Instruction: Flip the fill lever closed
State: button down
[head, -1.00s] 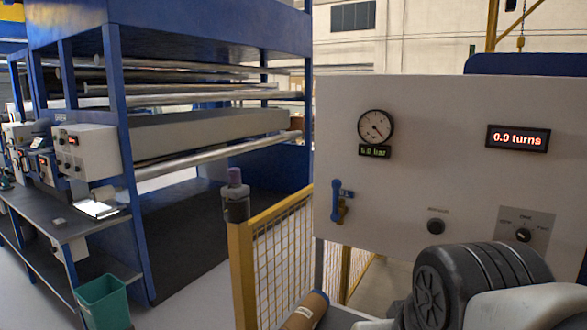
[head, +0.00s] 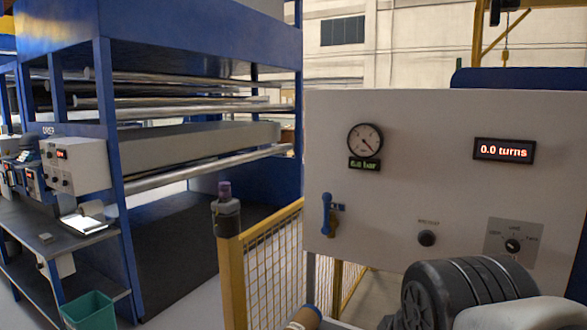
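The fill lever is a blue handle (head: 326,210) on a brass valve (head: 332,224) at the lower left of the pale control panel (head: 400,200). The handle stands upright, in line with the panel's left edge. A round gauge (head: 365,141) above it has a green display that seems to read 6.0 bar. My arm (head: 470,290) shows as dark ribbed and pale links at the lower right. My gripper is not in view, so its state and its distance from the lever are hidden.
A yellow-framed mesh fence (head: 262,265) with a post stands left of the panel. The panel also bears a red display (head: 503,150), a black knob (head: 426,238) and a selector dial (head: 512,245). A blue roller rack (head: 110,160) and a green bin (head: 90,310) are further left.

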aim_at(327, 197)
jog(key=i+j+z, duration=0.2)
jog(key=z, duration=0.2)
jog(key=i+j+z, duration=0.15)
jog(key=j+z, duration=0.15)
jog(key=z, duration=0.15)
jog(key=i+j+z, duration=0.1)
jog(key=j+z, duration=0.3)
